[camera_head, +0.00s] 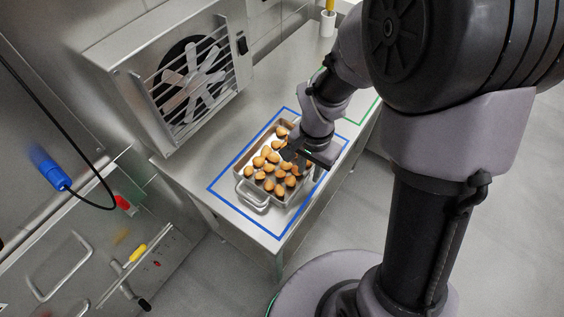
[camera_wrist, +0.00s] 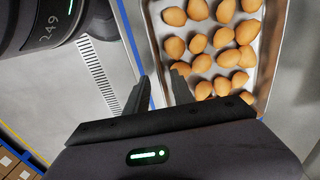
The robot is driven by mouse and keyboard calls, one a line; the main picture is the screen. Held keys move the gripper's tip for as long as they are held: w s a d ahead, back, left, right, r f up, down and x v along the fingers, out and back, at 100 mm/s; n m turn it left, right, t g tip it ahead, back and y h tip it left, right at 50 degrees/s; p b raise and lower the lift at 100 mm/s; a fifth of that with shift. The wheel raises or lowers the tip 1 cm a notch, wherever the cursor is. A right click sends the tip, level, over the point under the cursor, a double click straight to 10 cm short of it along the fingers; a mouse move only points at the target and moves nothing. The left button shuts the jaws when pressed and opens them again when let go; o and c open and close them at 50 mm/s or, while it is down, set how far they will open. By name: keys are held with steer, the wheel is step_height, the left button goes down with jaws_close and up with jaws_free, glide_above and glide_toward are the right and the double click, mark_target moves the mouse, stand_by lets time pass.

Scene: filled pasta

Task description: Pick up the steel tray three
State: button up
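The steel tray (camera_head: 238,180) lies inside a blue outline on the metal table and holds several round, golden-brown pasta pieces (camera_head: 268,160). A wire handle shows at its near end. My gripper (camera_head: 300,163) is over the tray's right long side in the head view, and its fingers are mostly hidden there. In the wrist view my gripper (camera_wrist: 160,78) has its two dark fingers apart, with the tray's wall (camera_wrist: 153,42) running between them. One finger is inside beside the pasta and the other is outside. I cannot tell whether they touch the wall.
The blue tape outline (camera_head: 228,205) surrounds the tray. A metal fan unit (camera_head: 190,80) stands at the table's back left. A green outline (camera_head: 366,112) and a white cup (camera_head: 327,24) are farther along the table. The table's front edge is close to the tray.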

steer(key=shift+f, duration=0.8)
steer(key=shift+r, duration=0.2)
steer(key=shift+c, duration=0.2)
jaws_close()
stand_by(0.3)
